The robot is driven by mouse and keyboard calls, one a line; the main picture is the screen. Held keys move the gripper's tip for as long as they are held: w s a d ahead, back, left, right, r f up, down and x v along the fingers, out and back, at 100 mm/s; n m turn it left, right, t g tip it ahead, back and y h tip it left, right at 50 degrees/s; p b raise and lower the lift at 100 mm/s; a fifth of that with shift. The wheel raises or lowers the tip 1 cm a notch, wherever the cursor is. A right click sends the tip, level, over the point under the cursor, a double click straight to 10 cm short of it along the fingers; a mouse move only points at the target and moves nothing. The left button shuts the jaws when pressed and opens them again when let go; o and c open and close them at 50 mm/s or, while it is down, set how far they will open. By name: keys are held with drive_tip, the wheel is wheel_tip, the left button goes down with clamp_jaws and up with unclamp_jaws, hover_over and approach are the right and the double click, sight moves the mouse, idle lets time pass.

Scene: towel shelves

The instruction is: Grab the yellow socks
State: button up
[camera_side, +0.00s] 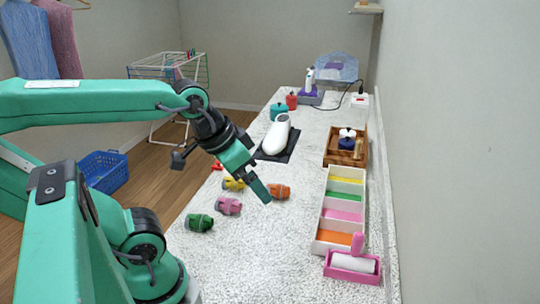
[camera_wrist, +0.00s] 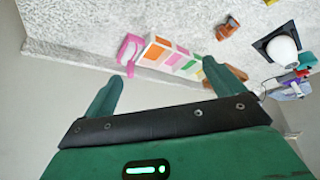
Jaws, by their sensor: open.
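The yellow socks (camera_side: 232,184) lie as a small roll on the white speckled table in the side view, partly close behind the pink socks (camera_side: 228,206). My gripper (camera_side: 263,192) is to their right, above the table, pointing down toward the orange socks (camera_side: 279,191). In the wrist view my gripper (camera_wrist: 162,72) has its two fingers spread wide with nothing between them. The orange socks also show there (camera_wrist: 228,28) at the upper right.
Green socks (camera_side: 200,222) lie nearest the front left. A divided tray (camera_side: 318,228) with coloured compartments and a pink lint roller (camera_side: 352,266) stand at right. A white iron (camera_side: 277,135) on a dark mat and a wooden box (camera_side: 345,157) are farther back. The wall borders the table at right.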

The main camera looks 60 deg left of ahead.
drive_tip(key=n+g, duration=0.6)
drive_tip(key=n, duration=0.4)
hover_over(234, 184)
drive_tip(key=w+a, duration=0.1)
drive_tip(key=a, duration=0.1)
drive_tip(key=f, duration=1.5)
drive_tip(key=shift+d+f, duration=0.25)
drive_tip(key=shift+s+a+f, duration=0.1)
drive_tip(key=shift+a+f, duration=0.05)
drive_tip(key=shift+f, duration=1.3)
